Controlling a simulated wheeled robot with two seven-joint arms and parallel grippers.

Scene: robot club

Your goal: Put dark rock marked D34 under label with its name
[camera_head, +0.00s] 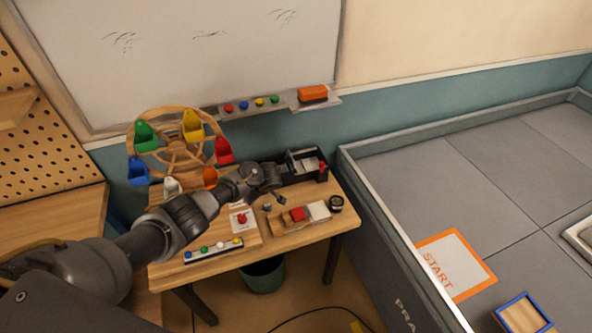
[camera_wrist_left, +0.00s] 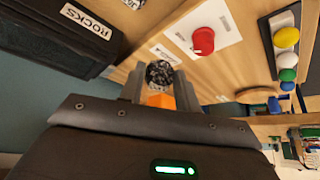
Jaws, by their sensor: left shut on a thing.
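In the left wrist view a dark, speckled rock (camera_wrist_left: 160,73) sits between the two fingers of my left gripper (camera_wrist_left: 160,86), which is shut on it. Any mark on the rock is too small to read. In the head view my left gripper (camera_head: 277,196) is above the table, in front of the black box; the held rock cannot be made out there. The black box (camera_head: 305,172) bears a label reading ROCKS (camera_wrist_left: 88,21) in the left wrist view. I cannot make out a D34 label. My right gripper is not in view.
A red knob on a white plate (camera_head: 241,219) is left of the gripper. A Ferris wheel (camera_head: 178,146) with coloured buckets stands behind. A wooden tray (camera_head: 285,222) with a red block, a dark jar (camera_head: 336,203) and a strip of coloured balls (camera_head: 213,251) are on the table.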

